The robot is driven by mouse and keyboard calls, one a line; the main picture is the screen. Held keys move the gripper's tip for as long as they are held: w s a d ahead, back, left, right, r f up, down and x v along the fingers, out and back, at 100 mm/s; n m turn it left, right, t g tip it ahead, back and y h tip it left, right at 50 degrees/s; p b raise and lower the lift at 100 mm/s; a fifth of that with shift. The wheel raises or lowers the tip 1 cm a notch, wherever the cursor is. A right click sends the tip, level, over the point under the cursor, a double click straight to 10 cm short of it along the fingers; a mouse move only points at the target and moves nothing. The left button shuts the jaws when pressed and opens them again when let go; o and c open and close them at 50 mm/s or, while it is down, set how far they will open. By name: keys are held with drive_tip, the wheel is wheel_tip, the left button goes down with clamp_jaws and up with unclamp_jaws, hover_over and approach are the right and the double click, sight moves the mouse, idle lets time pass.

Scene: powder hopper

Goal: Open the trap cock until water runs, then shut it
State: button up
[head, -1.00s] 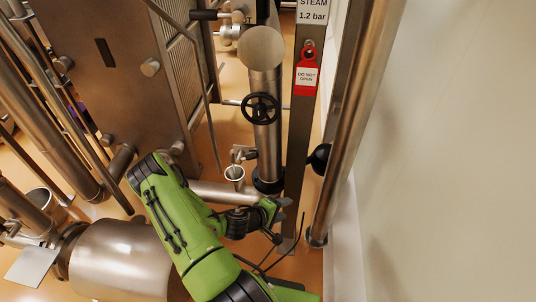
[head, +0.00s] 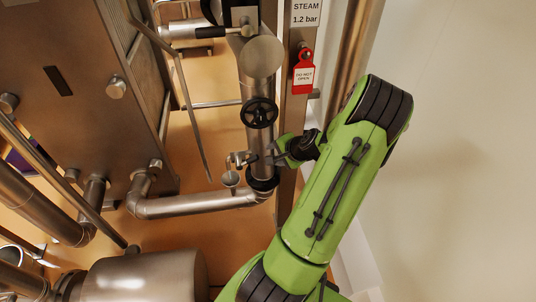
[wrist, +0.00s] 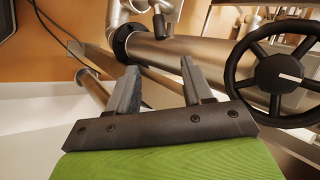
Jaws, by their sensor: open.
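The trap cock (head: 242,158) is a small metal valve low on the left side of the vertical steam pipe (head: 259,95). A small round cup (head: 230,179) sits just below it. My gripper (head: 273,153) comes from the right, with its fingertips at the pipe, across from the cock and apart from it. In the wrist view my gripper (wrist: 158,68) is open, with nothing between its fingers. A dark lever on what looks like the cock (wrist: 159,26) shows beyond the fingertips, at the top. No running water is visible.
A black handwheel (head: 260,112) sits on the pipe just above my gripper; it is close at right in the wrist view (wrist: 280,75). A red "do not open" tag (head: 303,75) hangs on the post. A horizontal pipe (head: 195,204) runs below the cup.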

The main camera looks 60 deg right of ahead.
sight(258, 157)
drive_tip(key=b+x, duration=0.3)
drive_tip(key=x, duration=1.2)
drive_tip(key=shift+w+d+f, duration=0.15)
drive_tip(key=shift+w+f, duration=0.05)
drive_tip(key=shift+w, duration=0.15)
clamp_jaws()
